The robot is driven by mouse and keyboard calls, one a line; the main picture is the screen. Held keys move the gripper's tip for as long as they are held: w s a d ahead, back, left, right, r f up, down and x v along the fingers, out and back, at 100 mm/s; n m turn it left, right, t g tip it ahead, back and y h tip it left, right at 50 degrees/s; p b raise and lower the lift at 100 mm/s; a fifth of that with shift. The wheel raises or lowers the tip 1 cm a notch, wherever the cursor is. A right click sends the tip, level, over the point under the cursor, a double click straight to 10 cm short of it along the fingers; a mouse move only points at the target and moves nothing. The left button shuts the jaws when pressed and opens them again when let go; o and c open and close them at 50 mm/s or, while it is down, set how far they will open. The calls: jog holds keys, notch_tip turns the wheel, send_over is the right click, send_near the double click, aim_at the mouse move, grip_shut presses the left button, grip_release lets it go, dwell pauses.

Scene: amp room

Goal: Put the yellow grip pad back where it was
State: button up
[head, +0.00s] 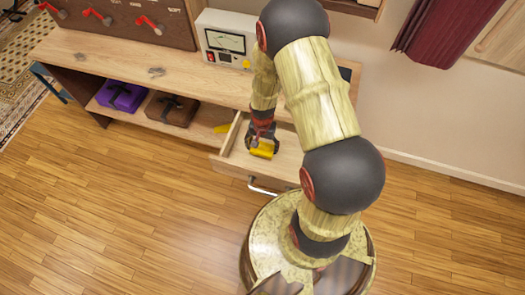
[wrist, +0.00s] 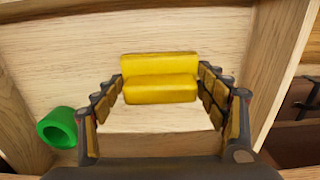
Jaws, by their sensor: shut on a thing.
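The yellow grip pad (wrist: 160,80) is between the fingers of my gripper (wrist: 161,84), which is shut on it. In the head view the pad (head: 262,150) shows at the tip of my gripper (head: 262,143), inside or just above the open wooden drawer (head: 232,165). The wrist view shows the pale drawer floor (wrist: 60,75) behind the pad. I cannot tell whether the pad touches that floor.
A green ring (wrist: 58,128) lies at the left in the wrist view. The open shelf holds a purple case (head: 121,97), a brown case (head: 170,109) and a small yellow item (head: 221,128). A white meter box (head: 226,39) stands on the bench (head: 150,65). The front floor is clear.

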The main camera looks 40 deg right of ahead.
aim_at(263, 150)
jog(key=shift+f+b, duration=0.4)
jog(key=shift+f, duration=1.1)
jog(key=shift+f, duration=0.2)
jog(key=o, duration=1)
jog(key=shift+r, duration=0.1)
